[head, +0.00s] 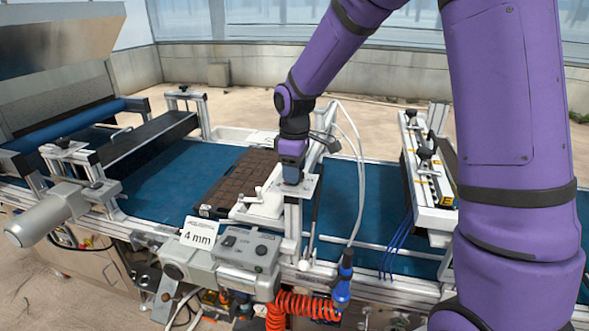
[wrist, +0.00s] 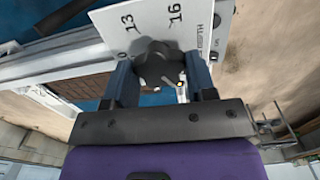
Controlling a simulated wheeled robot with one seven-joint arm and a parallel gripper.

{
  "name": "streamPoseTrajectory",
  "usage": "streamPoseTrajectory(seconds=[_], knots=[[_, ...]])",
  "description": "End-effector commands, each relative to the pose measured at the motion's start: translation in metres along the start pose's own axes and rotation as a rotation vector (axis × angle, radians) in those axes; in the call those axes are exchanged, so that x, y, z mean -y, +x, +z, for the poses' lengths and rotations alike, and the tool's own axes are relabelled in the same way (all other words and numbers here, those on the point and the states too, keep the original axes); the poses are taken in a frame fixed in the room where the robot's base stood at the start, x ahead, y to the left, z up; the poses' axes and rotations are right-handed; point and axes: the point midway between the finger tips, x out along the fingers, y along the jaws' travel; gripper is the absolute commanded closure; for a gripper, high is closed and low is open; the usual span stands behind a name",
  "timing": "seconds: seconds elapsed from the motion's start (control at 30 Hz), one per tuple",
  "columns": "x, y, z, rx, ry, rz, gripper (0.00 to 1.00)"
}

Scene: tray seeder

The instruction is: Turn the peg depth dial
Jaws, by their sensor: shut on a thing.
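The peg depth dial is a dark lobed knob (wrist: 158,66) on a white scale plate (wrist: 205,22) in the wrist view. The numbers 13 and 16 show on the plate; other marks are hidden or cut off. My gripper (wrist: 160,80) has one finger on each side of the knob and is shut on it. In the head view my gripper (head: 291,172) points down onto the plate (head: 308,186) above the conveyor, and the knob is hidden behind it. A small light pointer mark shows at the knob's right edge in the wrist view.
A brown cell tray (head: 240,178) lies on the blue conveyor belt (head: 175,180), left of the dial. A sign reading 4 mm (head: 198,233) stands at the front. White hoses (head: 358,170) hang just right of my gripper. Another metal frame (head: 428,175) stands farther right.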

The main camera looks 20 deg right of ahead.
Motion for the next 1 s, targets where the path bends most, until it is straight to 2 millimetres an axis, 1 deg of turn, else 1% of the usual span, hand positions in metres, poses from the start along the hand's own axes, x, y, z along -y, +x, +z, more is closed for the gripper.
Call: streamPoseTrajectory(seconds=[0.2, 0.57, 0.6, 0.67, 0.7, 1.0], knots=[[-0.0005, -0.0005, -0.0002, -0.001, -0.032, 0.001, 0.73], [-0.0005, -0.0005, -0.0001, -0.001, -0.036, 0.001, 0.73], [-0.0006, -0.0005, -0.0001, -0.001, -0.036, 0.001, 0.47], [-0.0005, -0.0005, -0.0001, -0.001, -0.036, 0.001, 0.33], [-0.0005, -0.0004, -0.0001, -0.001, -0.036, 0.001, 0.24], [-0.0003, -0.0014, 0.0, -0.001, -0.035, 0.001, 0.24]])
